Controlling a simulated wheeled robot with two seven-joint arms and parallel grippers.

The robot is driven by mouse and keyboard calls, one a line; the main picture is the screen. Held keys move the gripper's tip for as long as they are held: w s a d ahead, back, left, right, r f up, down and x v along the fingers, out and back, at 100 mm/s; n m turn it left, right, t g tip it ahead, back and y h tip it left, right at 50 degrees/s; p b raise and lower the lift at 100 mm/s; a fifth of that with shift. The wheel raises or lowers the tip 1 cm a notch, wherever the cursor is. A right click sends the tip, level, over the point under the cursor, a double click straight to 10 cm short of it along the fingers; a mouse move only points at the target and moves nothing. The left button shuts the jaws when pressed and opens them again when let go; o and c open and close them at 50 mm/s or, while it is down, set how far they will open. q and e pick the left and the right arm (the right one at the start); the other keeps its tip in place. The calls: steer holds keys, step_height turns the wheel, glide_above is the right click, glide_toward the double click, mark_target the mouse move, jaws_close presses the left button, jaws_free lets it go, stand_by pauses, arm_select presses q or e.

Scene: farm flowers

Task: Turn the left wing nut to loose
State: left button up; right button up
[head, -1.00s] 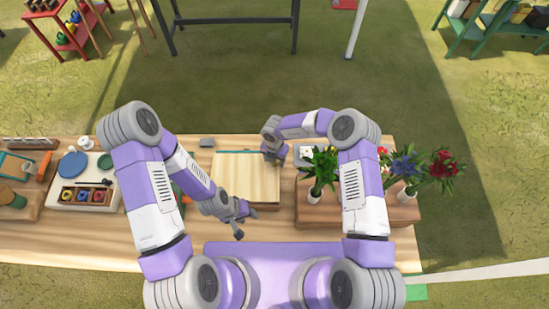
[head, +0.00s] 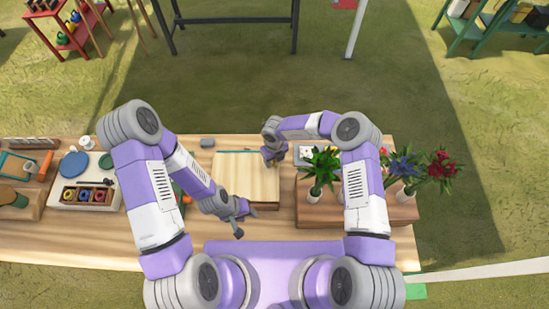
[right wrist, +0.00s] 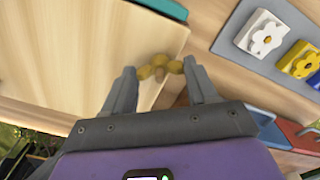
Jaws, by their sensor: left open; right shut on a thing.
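A wooden press board (head: 247,175) lies flat on the table in the head view, and its edge fills the left of the right wrist view (right wrist: 90,40). A brass-yellow wing nut (right wrist: 160,68) sits at the board's edge. My right gripper (right wrist: 160,76) is shut on the wing nut, with a fingertip at either side of it. In the head view my right gripper (head: 271,161) is at the board's far right corner and hides the nut. My left gripper (head: 247,223) is open and empty near the board's front edge. I see no other wing nut clearly.
Flower vases (head: 315,187) stand on a wooden block (head: 345,210) right of the board. In the right wrist view, a grey tray (right wrist: 232,50) holds flower tiles (right wrist: 262,35). A white tray (head: 103,199) with coloured pieces lies at left. Bare table lies in front.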

steer(key=n, duration=1.4)
steer(key=shift+n, duration=0.4)
steer(key=n, duration=0.3)
steer(key=shift+n, duration=0.3)
steer(key=n, duration=0.3)
steer(key=shift+n, duration=0.3)
steer(key=n, duration=0.3)
steer(key=shift+n, duration=2.2)
steer(key=o, duration=1.1)
steer(key=shift+c, duration=0.2)
